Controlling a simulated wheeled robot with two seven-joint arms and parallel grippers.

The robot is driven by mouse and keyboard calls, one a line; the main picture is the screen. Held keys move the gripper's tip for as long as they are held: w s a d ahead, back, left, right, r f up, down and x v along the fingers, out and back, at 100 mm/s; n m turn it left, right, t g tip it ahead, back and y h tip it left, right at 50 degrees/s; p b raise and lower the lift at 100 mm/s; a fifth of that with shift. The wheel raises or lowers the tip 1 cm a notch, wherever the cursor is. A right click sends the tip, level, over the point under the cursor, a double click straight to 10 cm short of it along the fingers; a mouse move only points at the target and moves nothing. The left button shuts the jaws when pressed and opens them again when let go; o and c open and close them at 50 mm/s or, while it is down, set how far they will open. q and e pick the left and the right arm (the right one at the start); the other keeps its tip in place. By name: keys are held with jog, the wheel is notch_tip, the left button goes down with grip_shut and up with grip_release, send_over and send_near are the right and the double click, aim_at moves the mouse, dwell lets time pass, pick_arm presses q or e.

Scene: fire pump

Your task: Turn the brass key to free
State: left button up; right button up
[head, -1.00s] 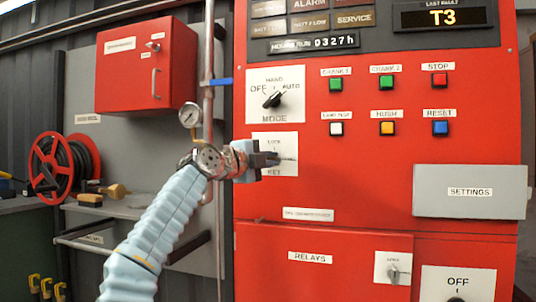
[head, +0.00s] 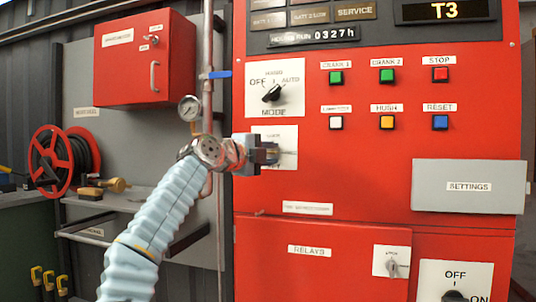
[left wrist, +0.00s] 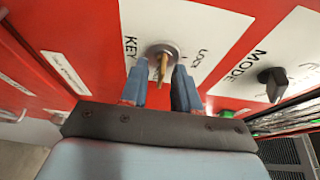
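The brass key (left wrist: 162,66) sits in a round silver lock on the white KEY plate, between the LOCK and KEY lettering in the left wrist view. My left gripper (left wrist: 159,82) is open, with one blue-grey finger on each side of the key and a gap visible on both sides. In the head view my left gripper (head: 271,153) is in front of the white key plate (head: 288,134) and hides the key and part of the lettering. My right gripper is not in view.
The MODE switch (head: 272,93) is just above the key plate. A pipe with a gauge (head: 190,108) stands left of the panel, close to my left wrist. Push buttons (head: 387,122) and a grey SETTINGS box (head: 468,187) are to the right.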

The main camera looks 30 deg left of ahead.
pick_arm(q)
jog(key=s+a+b, duration=0.2)
jog(key=s+b, duration=0.5)
jog(key=s, duration=0.6)
jog(key=shift+s, duration=0.35)
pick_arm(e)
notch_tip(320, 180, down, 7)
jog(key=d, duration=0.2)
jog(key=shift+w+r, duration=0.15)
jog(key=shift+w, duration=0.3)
pick_arm(q)
jog(key=shift+a, duration=0.1)
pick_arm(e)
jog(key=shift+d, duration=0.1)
